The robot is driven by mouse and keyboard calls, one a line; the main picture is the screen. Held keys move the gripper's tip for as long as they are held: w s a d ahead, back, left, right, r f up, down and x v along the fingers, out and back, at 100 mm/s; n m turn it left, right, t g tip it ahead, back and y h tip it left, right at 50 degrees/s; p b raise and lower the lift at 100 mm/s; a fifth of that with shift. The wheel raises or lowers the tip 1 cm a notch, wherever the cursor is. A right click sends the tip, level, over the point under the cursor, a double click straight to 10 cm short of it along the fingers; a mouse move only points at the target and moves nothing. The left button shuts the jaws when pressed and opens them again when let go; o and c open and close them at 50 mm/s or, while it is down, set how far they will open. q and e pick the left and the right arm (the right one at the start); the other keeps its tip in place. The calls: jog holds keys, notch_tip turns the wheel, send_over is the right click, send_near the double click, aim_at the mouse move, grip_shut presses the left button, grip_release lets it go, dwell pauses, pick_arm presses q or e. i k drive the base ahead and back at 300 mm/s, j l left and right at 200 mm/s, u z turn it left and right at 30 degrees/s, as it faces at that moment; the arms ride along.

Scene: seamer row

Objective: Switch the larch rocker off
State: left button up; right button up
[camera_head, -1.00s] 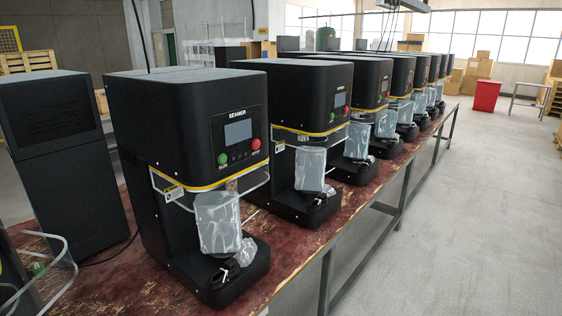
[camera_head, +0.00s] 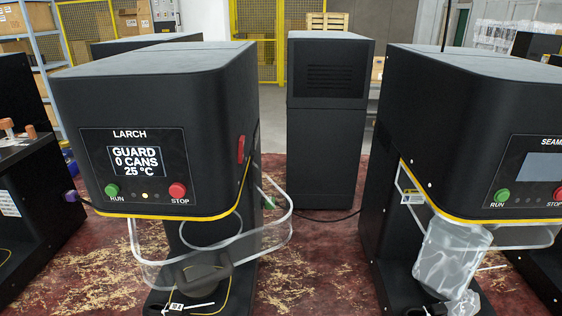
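The black seamer labelled LARCH (camera_head: 155,100) stands at the left in the head view. Its screen (camera_head: 136,161) is lit and reads GUARD, 0 CANS, 25 °C. A green RUN button (camera_head: 112,190) and a red STOP button (camera_head: 177,190) sit below the screen, with a small lit lamp between them. A red rocker (camera_head: 241,149) sits on the machine's right side wall, seen at a steep angle, so its position is hard to tell. A clear guard (camera_head: 270,236) sticks out below the head. Neither of my grippers is in view.
Another seamer (camera_head: 490,110) with a dark screen stands at the right, a bagged clear part (camera_head: 450,255) under its head. A black cabinet (camera_head: 327,110) stands behind, between the two machines. The red worn bench top (camera_head: 320,270) is open between them, with shavings on it.

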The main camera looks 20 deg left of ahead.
aim_at(242, 150)
jog(key=i+l+u, duration=0.1)
jog(key=u, duration=0.35)
jog(key=i+l+u, duration=0.2)
jog(key=u, duration=0.25)
